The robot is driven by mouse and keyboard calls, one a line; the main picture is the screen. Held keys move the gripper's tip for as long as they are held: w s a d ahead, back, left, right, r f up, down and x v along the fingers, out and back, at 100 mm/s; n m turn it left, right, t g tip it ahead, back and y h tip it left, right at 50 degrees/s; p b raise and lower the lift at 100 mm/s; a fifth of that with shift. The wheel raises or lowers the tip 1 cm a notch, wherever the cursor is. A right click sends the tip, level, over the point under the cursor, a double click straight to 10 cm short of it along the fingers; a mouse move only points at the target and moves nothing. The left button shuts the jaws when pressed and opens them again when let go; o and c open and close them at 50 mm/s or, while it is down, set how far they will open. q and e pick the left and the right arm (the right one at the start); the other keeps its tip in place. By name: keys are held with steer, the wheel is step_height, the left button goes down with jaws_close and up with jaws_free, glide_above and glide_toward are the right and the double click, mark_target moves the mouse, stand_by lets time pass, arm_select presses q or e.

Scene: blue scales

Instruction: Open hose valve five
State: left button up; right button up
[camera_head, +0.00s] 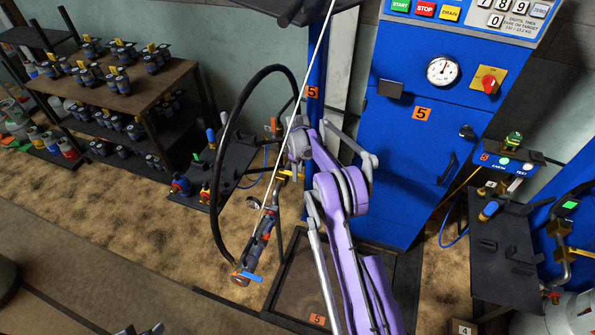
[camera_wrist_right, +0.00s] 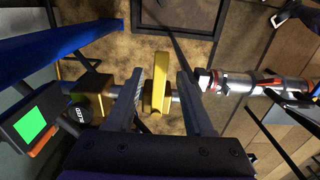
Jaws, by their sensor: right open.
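The yellow valve handle (camera_wrist_right: 157,85) stands between the two fingers of my right gripper (camera_wrist_right: 161,76) in the right wrist view. The gripper is open, with a gap on each side of the handle. It sits on a short pipe beside a brass block (camera_wrist_right: 93,93). In the head view my purple right arm reaches toward the blue post with the orange 5 label (camera_head: 312,92). The yellow handle (camera_head: 290,174) shows only partly there, below the wrist, where links hide much of the gripper. My left gripper is not clearly seen.
A black hose (camera_head: 219,170) loops left of the post, with a hanging nozzle (camera_head: 262,240). A green-screen device (camera_wrist_right: 35,127) stands beside the valve in the wrist view. A blue cabinet (camera_head: 402,175) is behind, and a black stand (camera_head: 505,255) is right. A framed floor platform (camera_head: 300,280) lies below.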

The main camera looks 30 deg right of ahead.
jaws_close()
stand_by(1.4)
